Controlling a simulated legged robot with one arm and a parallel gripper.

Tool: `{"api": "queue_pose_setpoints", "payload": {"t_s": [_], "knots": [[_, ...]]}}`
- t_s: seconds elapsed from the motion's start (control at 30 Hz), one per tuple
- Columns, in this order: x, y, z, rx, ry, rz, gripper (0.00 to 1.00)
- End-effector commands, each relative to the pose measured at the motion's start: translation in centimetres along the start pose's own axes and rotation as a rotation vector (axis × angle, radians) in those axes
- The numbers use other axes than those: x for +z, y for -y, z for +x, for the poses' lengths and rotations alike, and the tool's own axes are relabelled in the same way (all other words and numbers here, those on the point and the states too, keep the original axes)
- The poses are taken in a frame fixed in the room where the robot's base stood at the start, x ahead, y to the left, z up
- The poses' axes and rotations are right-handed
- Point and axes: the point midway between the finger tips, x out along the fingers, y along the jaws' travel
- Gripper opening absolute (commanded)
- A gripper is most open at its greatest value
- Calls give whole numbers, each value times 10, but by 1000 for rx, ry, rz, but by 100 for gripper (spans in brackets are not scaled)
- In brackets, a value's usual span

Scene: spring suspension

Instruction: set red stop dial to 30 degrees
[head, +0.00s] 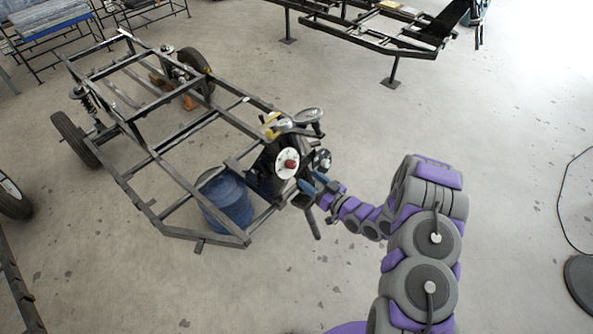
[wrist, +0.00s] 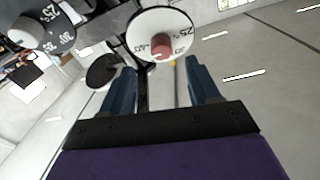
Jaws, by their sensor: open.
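The red stop dial is a white disc (wrist: 153,20) with printed numbers and a red knob (wrist: 162,46) at its middle. In the head view the white dial (head: 281,172) with its red knob (head: 291,165) faces me at the front corner of the frame. My gripper (wrist: 161,78) has its two blue fingers apart, with the knob ahead of the gap between them. No contact with the knob shows. In the head view my gripper (head: 312,185) is just right of and below the dial. The numbers are small and tilted, and I cannot read the setting.
A dark dial (wrist: 48,30) with a pale knob is close on the left in the wrist view. The metal vehicle frame (head: 150,155) holds the dials, with a blue barrel (head: 228,203) beneath it. The floor (head: 500,130) to the right is open.

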Motion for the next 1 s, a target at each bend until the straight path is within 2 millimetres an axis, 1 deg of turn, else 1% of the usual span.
{"api": "queue_pose_setpoints", "payload": {"t_s": [0.03,0.2,0.4,0.5,0.67,0.93,1.0], "knots": [[1,1,9,-4,0,-2,61],[1,1,35,-4,-1,-2,61],[0,1,60,-2,-3,-1,61],[0,1,68,-1,-2,-1,61],[-1,1,74,-1,-1,-1,61],[-1,1,74,0,-1,0,61],[-1,0,74,0,-1,0,54]]}}
